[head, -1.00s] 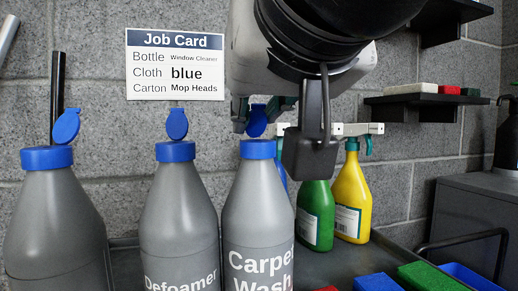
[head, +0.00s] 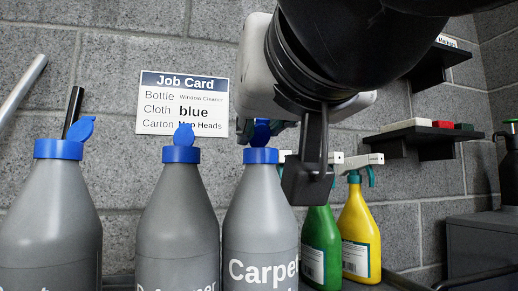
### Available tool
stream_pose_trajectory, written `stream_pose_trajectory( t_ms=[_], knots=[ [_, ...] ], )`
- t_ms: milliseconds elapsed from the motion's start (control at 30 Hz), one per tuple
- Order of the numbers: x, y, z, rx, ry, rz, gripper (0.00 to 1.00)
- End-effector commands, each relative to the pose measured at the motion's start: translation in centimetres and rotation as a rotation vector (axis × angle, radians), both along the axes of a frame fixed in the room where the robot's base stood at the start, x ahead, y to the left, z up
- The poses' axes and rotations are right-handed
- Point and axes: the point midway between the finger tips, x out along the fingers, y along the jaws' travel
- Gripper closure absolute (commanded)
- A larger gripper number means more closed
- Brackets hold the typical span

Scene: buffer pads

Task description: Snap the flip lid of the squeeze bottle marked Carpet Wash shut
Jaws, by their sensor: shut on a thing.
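The Carpet Wash squeeze bottle (head: 261,225) is grey with a blue cap collar and stands upright at the centre of the head view. Its blue flip lid (head: 261,134) stands raised above the collar. My gripper (head: 260,130) is at the top of this bottle, its dark fingers on either side of the raised lid and shut on it. My gripper's body and a dark bracket hide part of the space to the right of the lid.
Left of it stand the Defoamer bottle (head: 177,225) and another grey bottle (head: 48,220), both with blue lids raised. Green (head: 320,245) and yellow (head: 360,235) spray bottles stand right and behind. A job card (head: 183,102) hangs on the block wall; a black shelf (head: 425,145) is at right.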

Motion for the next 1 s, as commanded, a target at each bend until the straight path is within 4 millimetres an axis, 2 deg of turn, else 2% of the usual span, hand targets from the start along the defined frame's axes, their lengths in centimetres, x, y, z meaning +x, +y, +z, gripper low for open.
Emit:
stream_pose_trajectory(
  t_ms=[233,267,333,733,867,1000],
  knots=[
    [0.2,0.0,-0.4,-0.004,0.005,-0.001,1.00],
    [0.2,0.0,-0.4,-0.005,0.006,-0.001,0.76],
    [0.2,0.0,-0.4,-0.006,0.006,-0.002,0.61],
    [-0.3,-0.1,-0.4,-0.006,0.007,-0.001,0.61],
    [-2.2,-0.3,-0.2,-0.006,0.002,0.002,0.61],
    [-5.0,-1.0,0.1,-0.004,-0.001,0.002,0.61]
  ],
)
